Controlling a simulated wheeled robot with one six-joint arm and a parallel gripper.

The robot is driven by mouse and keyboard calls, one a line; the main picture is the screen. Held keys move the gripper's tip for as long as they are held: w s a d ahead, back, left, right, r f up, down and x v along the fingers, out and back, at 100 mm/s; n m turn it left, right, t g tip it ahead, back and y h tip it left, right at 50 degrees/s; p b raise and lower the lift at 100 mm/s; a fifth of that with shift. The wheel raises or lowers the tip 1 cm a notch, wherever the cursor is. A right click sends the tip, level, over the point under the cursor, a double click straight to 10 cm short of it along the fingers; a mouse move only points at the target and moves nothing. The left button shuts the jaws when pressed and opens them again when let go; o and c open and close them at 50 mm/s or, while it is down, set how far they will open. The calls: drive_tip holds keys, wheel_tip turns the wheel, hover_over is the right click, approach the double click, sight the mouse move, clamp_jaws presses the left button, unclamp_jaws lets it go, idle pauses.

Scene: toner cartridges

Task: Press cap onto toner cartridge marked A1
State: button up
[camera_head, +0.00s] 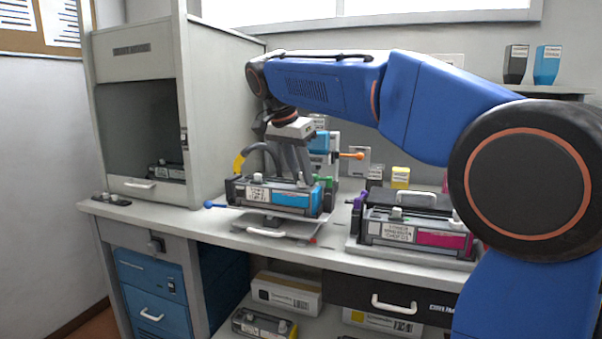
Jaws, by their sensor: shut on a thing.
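A cartridge with a cyan label (297,197) and a white label (256,195) sits on a grey fixture (275,222) on the bench. Its white label is too small to read, so I cannot tell whether it is A1. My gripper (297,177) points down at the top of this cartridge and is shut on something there. The held thing is hidden by the fingers; I cannot tell whether it is the cap. A second cartridge, with a magenta label (441,239), lies in a grey tray (366,247) to the right. Its white label is also unreadable.
Coloured levers stand around the fixture, including a blue-tipped one (209,204) and an orange-tipped one (358,156). A grey cabinet (220,110) stands at the left, with a dark cartridge (166,170) inside. Boxes (287,292) lie on a lower shelf. Black and blue bottles (547,65) stand back right.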

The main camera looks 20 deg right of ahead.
drive_tip(key=shift+f, duration=0.15)
drive_tip(key=o, duration=1.3)
drive_tip(key=shift+r, duration=3.5)
